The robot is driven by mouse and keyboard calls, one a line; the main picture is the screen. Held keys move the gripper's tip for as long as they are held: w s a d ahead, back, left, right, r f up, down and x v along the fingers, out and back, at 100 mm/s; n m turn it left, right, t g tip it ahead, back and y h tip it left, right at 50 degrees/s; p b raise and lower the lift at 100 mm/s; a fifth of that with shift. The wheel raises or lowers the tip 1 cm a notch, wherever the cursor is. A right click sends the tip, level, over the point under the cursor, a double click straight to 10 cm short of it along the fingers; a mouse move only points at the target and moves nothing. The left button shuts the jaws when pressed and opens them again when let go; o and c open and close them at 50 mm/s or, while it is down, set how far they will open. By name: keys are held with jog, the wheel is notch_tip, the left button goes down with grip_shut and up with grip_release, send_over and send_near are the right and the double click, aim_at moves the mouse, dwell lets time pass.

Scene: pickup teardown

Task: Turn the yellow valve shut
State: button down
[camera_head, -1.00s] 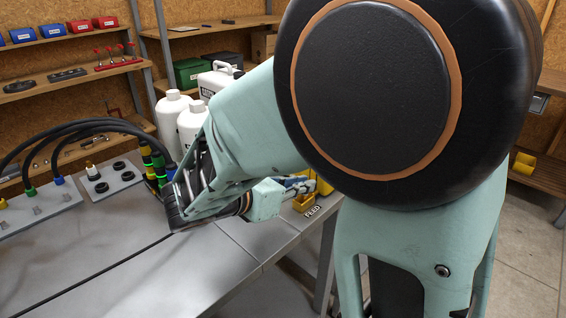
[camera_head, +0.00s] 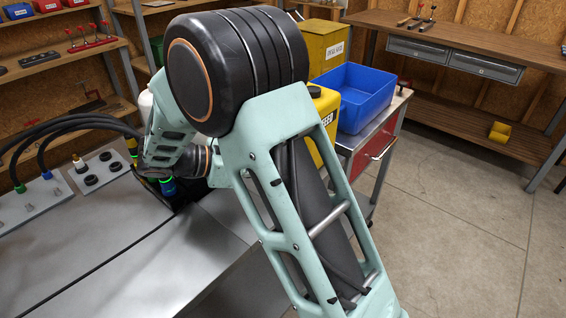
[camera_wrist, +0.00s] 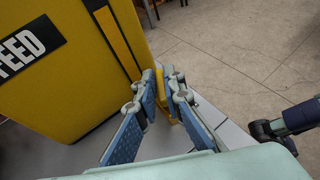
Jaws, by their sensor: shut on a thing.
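In the wrist view the yellow valve (camera_wrist: 161,84) shows as a narrow yellow piece beside the yellow FEED tank. My gripper (camera_wrist: 162,92), with its blue-padded fingers, is shut on it, one finger on each side. Most of the valve is hidden by the fingers, so I cannot tell how far it is turned. The FEED tank (camera_wrist: 60,70) fills the left of the wrist view. In the head view the tank (camera_head: 323,120) shows partly behind my arm. My gripper and the valve are hidden there.
A grey bench (camera_head: 85,250) with black hoses (camera_head: 70,125) lies at the left. Open floor (camera_head: 470,210) is at the right.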

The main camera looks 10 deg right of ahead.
dwell(0.4)
jog(key=c, duration=2)
grip_release()
jog(key=shift+c, duration=0.2)
jog(key=v, duration=0.7)
jog(key=shift+a, duration=0.3)
jog(key=shift+r, duration=0.1)
